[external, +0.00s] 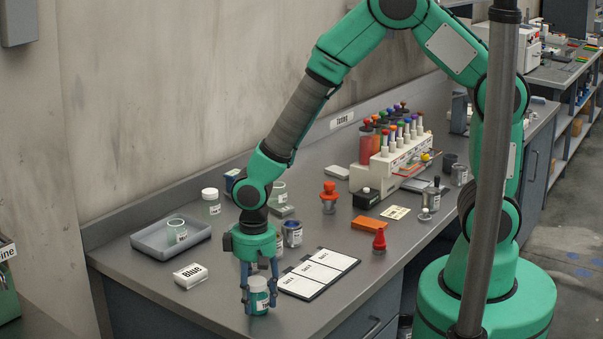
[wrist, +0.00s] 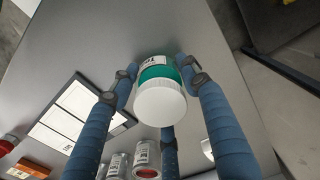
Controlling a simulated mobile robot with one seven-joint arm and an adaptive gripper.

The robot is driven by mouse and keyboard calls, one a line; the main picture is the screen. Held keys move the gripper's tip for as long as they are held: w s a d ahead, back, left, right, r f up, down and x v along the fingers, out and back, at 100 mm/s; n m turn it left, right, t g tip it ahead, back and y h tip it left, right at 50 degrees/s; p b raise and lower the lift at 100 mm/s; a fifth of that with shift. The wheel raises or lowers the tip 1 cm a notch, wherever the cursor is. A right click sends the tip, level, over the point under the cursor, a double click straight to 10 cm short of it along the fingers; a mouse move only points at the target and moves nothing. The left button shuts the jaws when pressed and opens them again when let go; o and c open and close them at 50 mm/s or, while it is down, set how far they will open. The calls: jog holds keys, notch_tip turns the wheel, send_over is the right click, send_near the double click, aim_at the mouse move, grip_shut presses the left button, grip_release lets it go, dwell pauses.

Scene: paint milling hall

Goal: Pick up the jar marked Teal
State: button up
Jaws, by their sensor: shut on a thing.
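A jar with a white lid and teal contents (external: 259,297) is between the fingers of my gripper (external: 260,296), near the bench's front left corner. In the wrist view the same jar (wrist: 158,100) shows its white lid towards the camera, a teal body and part of a label. The label's wording is too small and partly hidden to read fully. My gripper's three blue fingers (wrist: 158,80) are closed around the jar. The jar looks upright in the external view. I cannot tell whether it touches the bench top.
A white block marked Blue (external: 190,275) and a grey tray (external: 146,242) holding a jar lie to the left. A three-panel board (external: 318,273) lies just right. Metal-looking cans (external: 292,234) stand behind. A bottle rack (external: 402,155) is farther back.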

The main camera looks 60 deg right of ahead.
aim_at(256, 281)
jog(key=shift+r, duration=0.75)
notch_tip(256, 281, up, 2)
jog(key=shift+r+p, duration=0.15)
jog(key=shift+p, duration=0.45)
jog(key=s+d, duration=0.2)
jog(key=s, duration=0.2)
jog(key=s+d+p, duration=0.1)
jog(key=s+d, duration=0.2)
jog(key=s, duration=0.2)
jog(key=s+d+r+p, duration=0.1)
jog(key=s+d, duration=0.1)
jog(key=s, duration=0.3)
jog(key=shift+s+d+r, duration=0.1)
jog(key=shift+s+d, duration=0.05)
